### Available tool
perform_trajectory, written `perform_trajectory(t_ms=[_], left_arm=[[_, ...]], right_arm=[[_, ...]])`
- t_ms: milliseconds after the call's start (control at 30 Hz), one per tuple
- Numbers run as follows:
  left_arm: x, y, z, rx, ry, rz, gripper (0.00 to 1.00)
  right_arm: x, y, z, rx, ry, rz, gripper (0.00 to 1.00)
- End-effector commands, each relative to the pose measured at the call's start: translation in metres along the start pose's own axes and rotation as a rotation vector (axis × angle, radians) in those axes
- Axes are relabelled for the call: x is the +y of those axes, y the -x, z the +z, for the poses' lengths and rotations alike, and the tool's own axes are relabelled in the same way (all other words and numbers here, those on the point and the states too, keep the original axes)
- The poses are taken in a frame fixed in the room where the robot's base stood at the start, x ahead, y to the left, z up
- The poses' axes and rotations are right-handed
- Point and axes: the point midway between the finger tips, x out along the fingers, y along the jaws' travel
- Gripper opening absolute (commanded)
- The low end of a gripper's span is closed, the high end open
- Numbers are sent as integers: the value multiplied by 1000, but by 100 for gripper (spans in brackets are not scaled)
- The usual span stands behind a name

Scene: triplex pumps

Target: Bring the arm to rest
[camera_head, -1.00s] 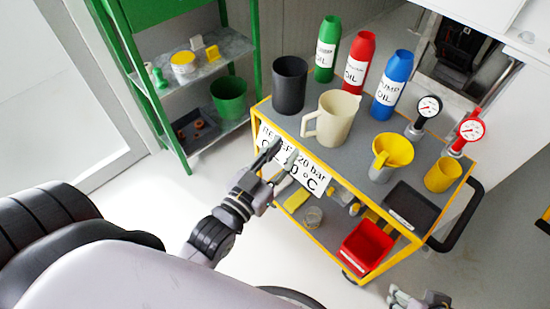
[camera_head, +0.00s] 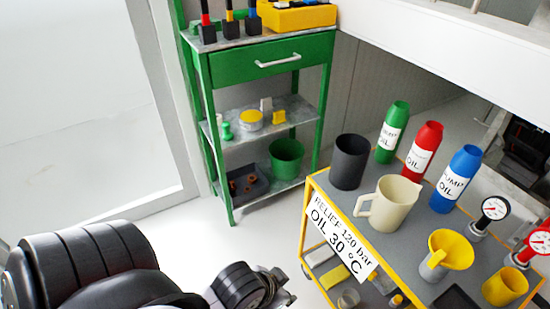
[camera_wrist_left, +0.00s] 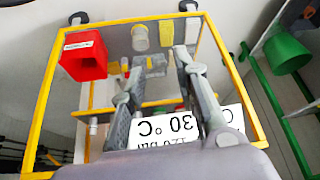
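My left gripper (camera_wrist_left: 158,60) shows in the left wrist view with its two fingers spread apart and nothing between them. It points toward the yellow-framed cart (camera_wrist_left: 65,33), and its fingers cover part of the white sign with the oil reading (camera_wrist_left: 172,130). In the head view only part of my left arm shows at the bottom, left of the cart (camera_head: 325,199); the left fingers cannot be made out there. My right gripper is in neither current view.
The cart carries a dark cup (camera_head: 350,162), a cream jug (camera_head: 390,204), oil bottles (camera_head: 421,150), gauges (camera_head: 493,211) and a yellow funnel (camera_head: 450,248). A green shelf (camera_head: 262,66) stands behind, holding a green bucket (camera_head: 286,159). Clear floor lies between shelf and my left arm.

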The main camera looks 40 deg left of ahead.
Motion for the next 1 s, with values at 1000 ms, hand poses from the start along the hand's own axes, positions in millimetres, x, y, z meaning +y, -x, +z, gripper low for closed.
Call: perform_trajectory(t_ms=[1000], left_arm=[[1,-27,28,-171,-8,5,28]], right_arm=[[-2,-34,-1,-42,3,-6,54]])
